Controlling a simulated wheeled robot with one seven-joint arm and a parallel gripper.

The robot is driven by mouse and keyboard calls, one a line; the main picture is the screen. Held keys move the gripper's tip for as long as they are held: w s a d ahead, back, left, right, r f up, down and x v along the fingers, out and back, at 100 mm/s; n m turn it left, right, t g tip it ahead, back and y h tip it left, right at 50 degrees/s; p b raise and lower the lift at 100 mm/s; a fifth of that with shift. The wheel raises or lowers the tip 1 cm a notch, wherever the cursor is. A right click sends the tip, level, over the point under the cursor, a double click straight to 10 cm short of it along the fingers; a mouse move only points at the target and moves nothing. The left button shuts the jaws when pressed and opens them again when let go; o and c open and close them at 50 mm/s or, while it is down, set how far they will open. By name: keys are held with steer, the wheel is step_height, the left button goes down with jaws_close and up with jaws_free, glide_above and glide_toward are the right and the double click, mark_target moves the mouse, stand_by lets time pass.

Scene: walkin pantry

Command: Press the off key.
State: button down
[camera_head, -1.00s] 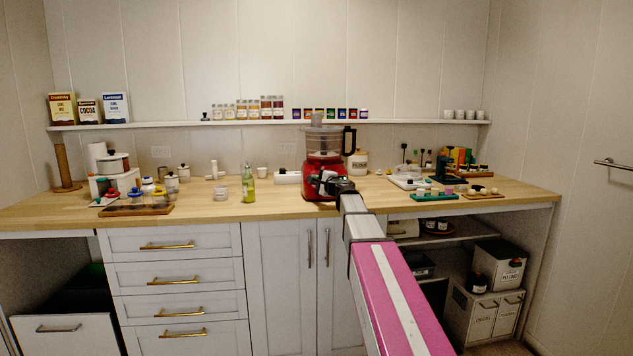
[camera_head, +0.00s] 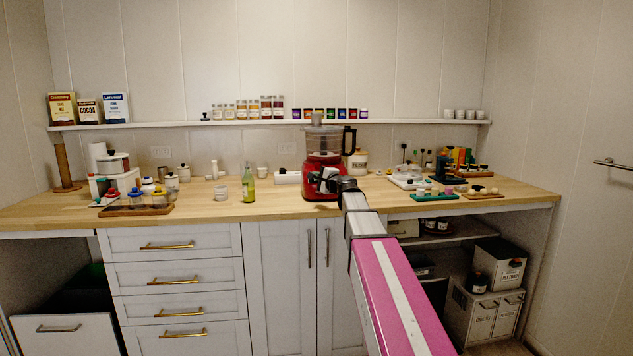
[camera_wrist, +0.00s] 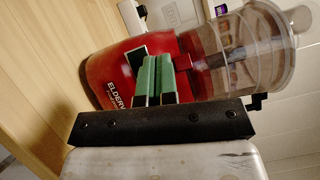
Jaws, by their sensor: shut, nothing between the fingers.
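A red food processor (camera_head: 316,184) with a clear bowl and black handle stands upright on the wooden counter. Its red base (camera_wrist: 115,68) with white lettering also fills the middle of the wrist view, turned on its side. My gripper (camera_wrist: 158,62) has its two green fingers together with nothing between them. Its fingertips are in front of the red base, close to a dark square patch on it; I cannot tell whether they touch. In the head view my gripper (camera_head: 326,178) is at the front of the base. The off key itself is hidden or too small to make out.
A green bottle (camera_head: 249,184) and a glass stand left of the processor. A white power strip (camera_head: 287,177) lies behind. A white scale (camera_head: 408,181) and a green tray (camera_head: 434,195) are to the right. The counter (camera_head: 290,205) is bare just left of the processor's front.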

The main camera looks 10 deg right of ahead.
steer(key=s+r, duration=0.1)
steer(key=s, duration=0.1)
steer(key=shift+s+r, duration=0.35)
stand_by(0.4)
